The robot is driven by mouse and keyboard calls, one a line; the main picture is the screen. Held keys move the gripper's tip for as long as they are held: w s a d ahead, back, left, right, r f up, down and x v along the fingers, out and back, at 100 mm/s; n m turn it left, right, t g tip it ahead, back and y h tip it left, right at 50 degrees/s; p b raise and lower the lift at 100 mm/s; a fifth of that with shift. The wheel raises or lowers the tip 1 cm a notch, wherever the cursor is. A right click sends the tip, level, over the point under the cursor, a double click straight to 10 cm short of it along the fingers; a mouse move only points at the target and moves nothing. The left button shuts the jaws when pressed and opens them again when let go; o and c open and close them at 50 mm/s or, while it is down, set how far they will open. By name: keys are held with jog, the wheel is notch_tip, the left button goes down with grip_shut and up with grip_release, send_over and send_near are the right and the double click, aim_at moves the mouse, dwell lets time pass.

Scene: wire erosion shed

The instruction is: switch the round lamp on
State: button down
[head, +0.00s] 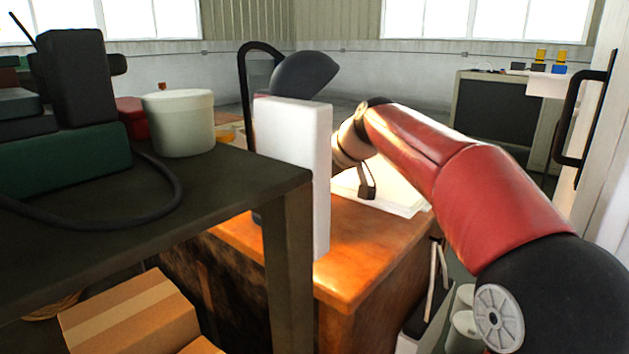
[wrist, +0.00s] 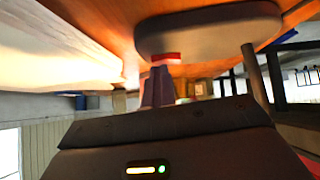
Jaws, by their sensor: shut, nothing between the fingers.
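The lamp has a dark domed head (head: 303,74) on a curved black neck (head: 244,85), above the wooden desk in the head view. A white panel hides its lower part there. In the wrist view a grey rounded base (wrist: 208,30), likely the lamp's, carries a red switch (wrist: 166,57). My gripper (wrist: 159,70) is shut and empty, its fingertips right at the red switch; I cannot tell whether they touch it. Bright warm light falls on the paper (head: 400,196) and desk.
A tall white panel (head: 293,135) stands between the camera and the lamp. A dark shelf table (head: 215,195) at left holds a white pot (head: 179,122) and green boxes. The wooden desk (head: 365,250) has an open stretch in front. A cabinet (head: 503,115) stands at back right.

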jog(key=shift+s+a, duration=0.4)
jog(key=shift+s, duration=0.05)
jog(key=v, duration=0.8)
jog(key=shift+w, duration=0.1)
jog(key=r, duration=0.3)
jog(key=d+r+p, duration=0.1)
jog(key=r, duration=0.1)
jog(key=shift+s+r, duration=0.35)
